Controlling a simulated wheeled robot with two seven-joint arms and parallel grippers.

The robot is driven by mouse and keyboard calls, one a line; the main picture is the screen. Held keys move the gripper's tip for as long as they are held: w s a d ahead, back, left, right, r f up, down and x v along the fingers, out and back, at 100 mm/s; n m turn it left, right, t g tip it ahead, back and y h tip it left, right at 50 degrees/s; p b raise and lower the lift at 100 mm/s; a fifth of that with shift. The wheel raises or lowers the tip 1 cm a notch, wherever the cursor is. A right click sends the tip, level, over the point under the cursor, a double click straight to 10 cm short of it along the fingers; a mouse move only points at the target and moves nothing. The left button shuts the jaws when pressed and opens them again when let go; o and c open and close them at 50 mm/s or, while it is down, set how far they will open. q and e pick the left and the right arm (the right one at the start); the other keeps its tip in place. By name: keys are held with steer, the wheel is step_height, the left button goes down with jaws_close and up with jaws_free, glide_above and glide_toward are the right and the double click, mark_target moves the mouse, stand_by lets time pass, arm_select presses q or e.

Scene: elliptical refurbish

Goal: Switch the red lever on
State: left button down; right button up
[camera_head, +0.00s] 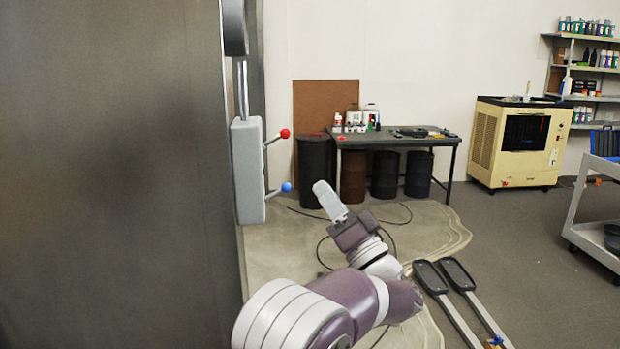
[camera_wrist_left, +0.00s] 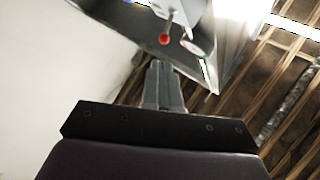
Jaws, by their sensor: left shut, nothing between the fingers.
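A grey switch box (camera_head: 247,172) is fixed at the right edge of the large grey panel. The red lever (camera_head: 285,133) is the upper one; its arm slants up and to the right from the box and ends in a red ball. A lever with a blue ball (camera_head: 286,187) sits below it. My left gripper (camera_head: 323,189) is shut and empty, to the right of the blue ball, lower than the red one and apart from both. In the left wrist view, the red ball (camera_wrist_left: 164,39) shows just beyond the shut fingertips (camera_wrist_left: 158,64). My right gripper is out of view.
The large grey panel (camera_head: 110,170) fills the left side. A workbench (camera_head: 400,139) with dark drums beneath and a beige machine (camera_head: 520,143) stand at the back. Two long black-ended objects (camera_head: 445,279) lie low at the lower right.

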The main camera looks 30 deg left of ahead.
arm_select(q)
steer(key=v, duration=0.3)
stand_by(0.5)
